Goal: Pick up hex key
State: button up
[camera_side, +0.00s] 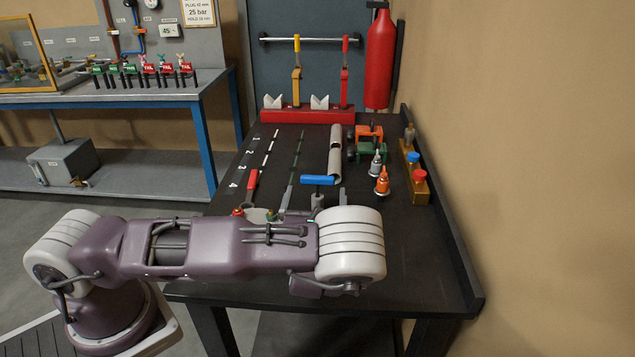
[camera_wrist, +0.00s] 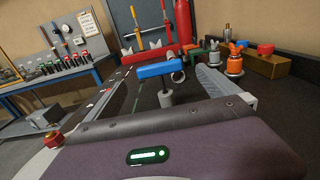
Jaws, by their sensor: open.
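A tool with a blue T-shaped handle (camera_side: 318,180), which looks like the hex key, stands upright on the near part of the dark table. In the wrist view, its blue handle (camera_wrist: 160,70) is in the middle, with a grey shaft below it. My gripper (camera_wrist: 165,84) is open. One grey ribbed finger shows to the right of the blue handle, and a thin grey finger edge shows to its left. I cannot tell whether either finger touches it. In the side view my arm hides most of the gripper and the tool's lower end.
A red-handled tool (camera_side: 252,184) and numbered strips lie to the left. A grey half-pipe (camera_side: 335,153) lies behind. Orange (camera_side: 382,181) and grey (camera_side: 376,163) fittings and a brass block (camera_side: 416,178) stand right. A red rack (camera_side: 308,116) is at the back. The table's near right is clear.

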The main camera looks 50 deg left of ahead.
aim_at(317, 183)
jog(key=x, duration=0.6)
jog(key=shift+w+a, duration=0.2)
jog(key=c, duration=1.5)
